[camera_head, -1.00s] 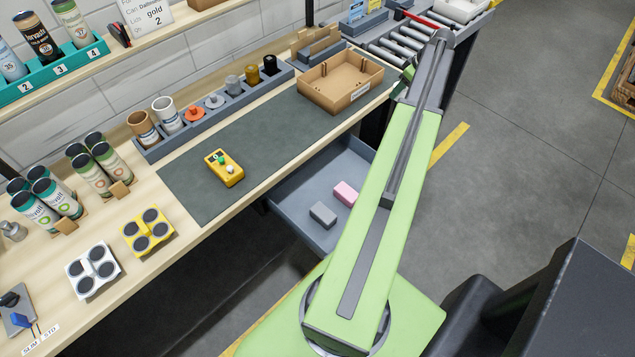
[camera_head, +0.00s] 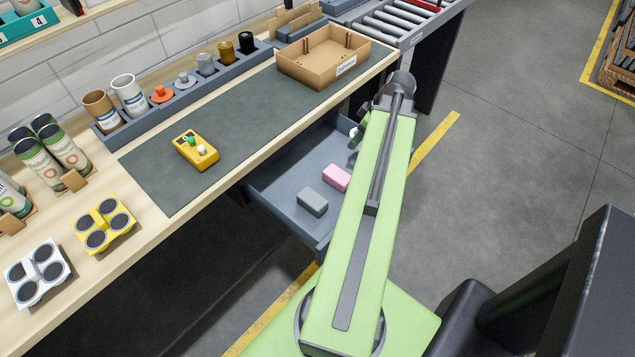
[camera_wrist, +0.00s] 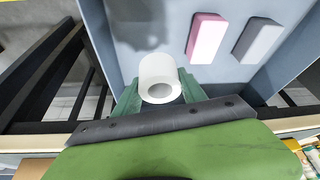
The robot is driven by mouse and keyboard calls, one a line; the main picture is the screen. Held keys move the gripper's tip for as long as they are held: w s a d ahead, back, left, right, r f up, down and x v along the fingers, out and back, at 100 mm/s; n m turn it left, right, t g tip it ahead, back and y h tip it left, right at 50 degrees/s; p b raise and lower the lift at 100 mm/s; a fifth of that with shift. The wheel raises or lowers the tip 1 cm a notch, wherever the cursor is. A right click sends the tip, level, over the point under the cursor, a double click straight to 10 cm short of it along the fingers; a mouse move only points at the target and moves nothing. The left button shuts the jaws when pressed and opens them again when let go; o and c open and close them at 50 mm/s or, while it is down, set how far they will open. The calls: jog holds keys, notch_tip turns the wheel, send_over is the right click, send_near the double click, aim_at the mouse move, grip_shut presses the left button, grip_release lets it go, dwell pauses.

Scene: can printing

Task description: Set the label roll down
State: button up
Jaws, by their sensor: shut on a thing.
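The label roll (camera_wrist: 158,72) is a white hollow cylinder in the wrist view. My gripper (camera_wrist: 160,88) is shut on it, with a green finger on each side. The roll is over the open grey-blue drawer (camera_wrist: 129,48), which also shows in the head view (camera_head: 275,190). I cannot tell whether the roll touches the drawer floor; a shadow lies on the floor beyond it.
A pink block (camera_head: 337,178) and a grey block (camera_head: 312,202) lie in the drawer. The drawer floor beside them is clear. Above, the worktop holds a dark mat (camera_head: 240,120), a yellow device (camera_head: 195,151) and a cardboard tray (camera_head: 300,72).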

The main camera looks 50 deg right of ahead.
aim_at(350, 163)
notch_tip(350, 163, down, 10)
jog(key=b, duration=1)
jog(key=shift+f, duration=0.15)
jog(key=shift+r, duration=0.25)
jog(key=shift+f, duration=0.25)
jog(key=o, duration=1.4)
jog(key=shift+r, duration=0.1)
jog(key=p+v, duration=1.1)
jog(key=v, duration=0.1)
jog(key=shift+r, duration=0.15)
